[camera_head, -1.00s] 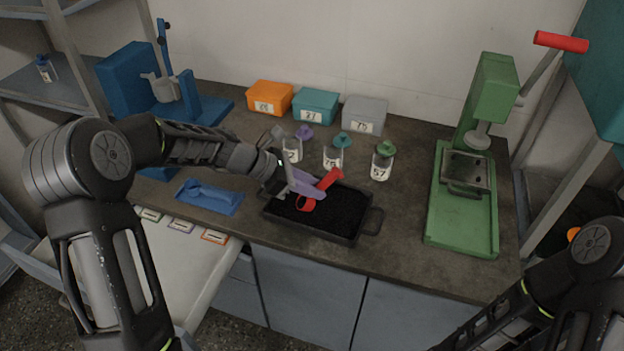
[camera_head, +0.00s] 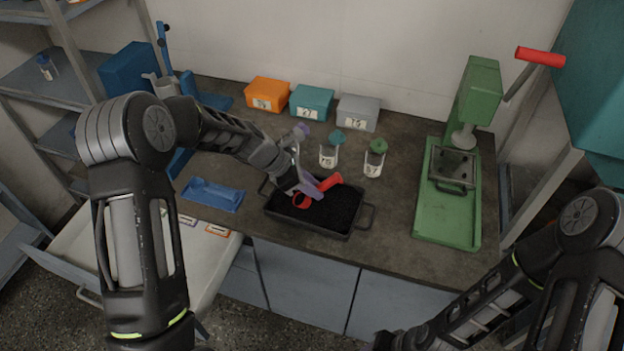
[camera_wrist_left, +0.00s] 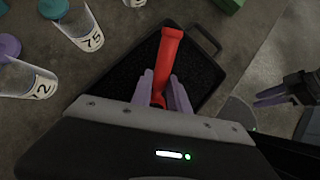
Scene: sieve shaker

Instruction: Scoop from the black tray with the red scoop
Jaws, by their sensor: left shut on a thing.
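The black tray (camera_head: 340,234) stands on the bench, filled with dark granular material. The red scoop (camera_head: 330,182) is at the tray; its red ring-shaped part (camera_head: 301,201) shows over the dark fill. I cannot tell how deep the scoop sits. My left gripper (camera_head: 311,188), with purple fingers, is shut on the scoop above the tray. In the left wrist view the red handle (camera_wrist_left: 169,55) stands between the purple fingers (camera_wrist_left: 167,88), and the gripper body hides its lower part. My right gripper (camera_wrist_left: 272,95) shows at the right edge of that view, away from the tray; its opening is unclear.
Labelled bottles with teal (camera_head: 329,154) and green lids (camera_head: 374,160) stand behind the tray. Orange (camera_head: 268,93), teal and grey boxes line the wall. A blue tray (camera_head: 212,195) lies left, a green press (camera_head: 447,215) stands right. An open drawer is at front left.

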